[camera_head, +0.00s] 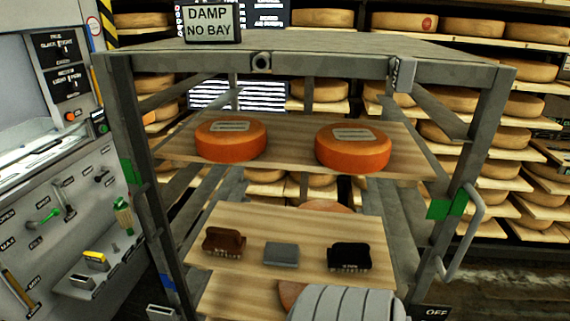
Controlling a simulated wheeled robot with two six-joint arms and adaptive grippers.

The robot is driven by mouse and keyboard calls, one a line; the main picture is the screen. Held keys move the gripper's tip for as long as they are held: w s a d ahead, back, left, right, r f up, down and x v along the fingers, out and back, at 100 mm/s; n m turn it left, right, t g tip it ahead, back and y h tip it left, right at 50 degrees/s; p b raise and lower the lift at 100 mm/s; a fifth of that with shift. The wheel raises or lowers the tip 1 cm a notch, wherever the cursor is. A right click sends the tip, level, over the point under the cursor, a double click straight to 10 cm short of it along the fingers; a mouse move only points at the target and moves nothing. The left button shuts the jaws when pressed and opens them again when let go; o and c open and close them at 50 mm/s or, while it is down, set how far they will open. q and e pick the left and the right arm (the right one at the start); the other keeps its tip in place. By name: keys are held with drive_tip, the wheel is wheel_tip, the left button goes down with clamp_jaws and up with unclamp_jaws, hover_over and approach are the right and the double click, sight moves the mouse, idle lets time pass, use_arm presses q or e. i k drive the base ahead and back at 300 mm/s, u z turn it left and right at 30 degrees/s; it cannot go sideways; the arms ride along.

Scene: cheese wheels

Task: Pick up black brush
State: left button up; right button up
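The black brush (350,257) lies on the lower wooden board (300,222) of the metal rack, at the right of a row of three items. Its bristles face down toward the front edge of the board. A grey block (281,254) lies to its left, apart from it, and a brown brush (223,242) lies farther left. Neither of my grippers can be made out in the head view. Nothing is seen touching the black brush.
The rack's metal frame (490,130) surrounds the boards, with a handle (462,235) on its right post. Two orange cheese wheels (231,141) (352,148) sit on the board above. A pale ribbed form (345,304) covers the bottom middle. A tool panel stands left.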

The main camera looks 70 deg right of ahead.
sight(352, 255)
drive_tip(key=i, duration=1.15)
drive_tip(key=z, duration=2.6)
